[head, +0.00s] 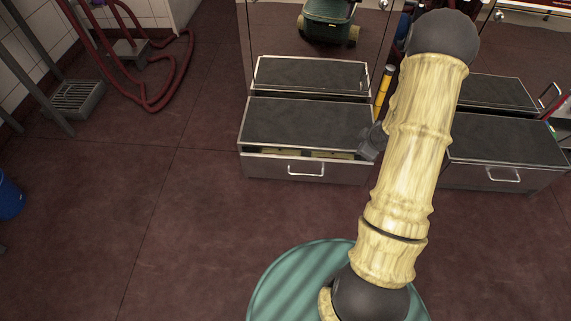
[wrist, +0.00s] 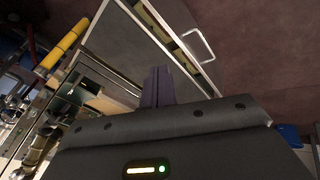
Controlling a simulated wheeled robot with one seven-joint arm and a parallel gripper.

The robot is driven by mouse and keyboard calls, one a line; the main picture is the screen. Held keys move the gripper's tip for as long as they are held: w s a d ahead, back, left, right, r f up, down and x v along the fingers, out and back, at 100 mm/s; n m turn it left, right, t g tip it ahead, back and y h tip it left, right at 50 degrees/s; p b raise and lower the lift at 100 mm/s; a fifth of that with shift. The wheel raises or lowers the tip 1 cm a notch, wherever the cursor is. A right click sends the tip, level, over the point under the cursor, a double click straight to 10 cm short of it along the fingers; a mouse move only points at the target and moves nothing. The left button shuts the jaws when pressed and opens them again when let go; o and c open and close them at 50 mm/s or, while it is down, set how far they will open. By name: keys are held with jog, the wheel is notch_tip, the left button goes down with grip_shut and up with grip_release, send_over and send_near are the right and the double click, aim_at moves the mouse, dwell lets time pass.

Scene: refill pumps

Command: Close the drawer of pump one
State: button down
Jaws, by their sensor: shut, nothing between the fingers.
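The left drawer (head: 306,172) has a metal front and a bar handle. It stands a little open, and a narrow gap behind its front shows pale things inside. In the wrist view the drawer handle (wrist: 203,46) is at the upper right, beyond the fingers. My gripper (head: 368,146) is at the right end of this drawer's unit, partly hidden by my arm; I cannot tell if it touches it. In the wrist view its fingers (wrist: 157,86) are together and hold nothing. No label shows which pump is number one.
A second unit with a drawer (head: 492,175) that looks shut stands at the right, partly behind my arm. A yellow post (head: 383,84) stands between the units. A red hose (head: 150,100) lies at the upper left. The floor in front of the left drawer is clear.

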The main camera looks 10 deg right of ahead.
jog(key=s+a+r+m+g+h, duration=0.1)
jog(key=s+a+r+m, duration=0.1)
jog(key=a+r, duration=0.3)
jog(key=s+a+r+m, duration=0.2)
jog(key=a+r+m, duration=0.15)
jog(key=r, duration=0.35)
jog(key=s+a+r+m+g+y+p, duration=0.1)
jog(key=s+a+r+m, duration=0.3)
jog(key=s+a+r, duration=0.4)
jog(key=s+a+g, duration=0.1)
jog(key=s+a, duration=0.2)
jog(key=s, duration=0.1)
jog(key=shift+s+a+p, duration=0.2)
jog(key=shift+a+p, duration=0.1)
jog(key=shift+s+r, duration=0.1)
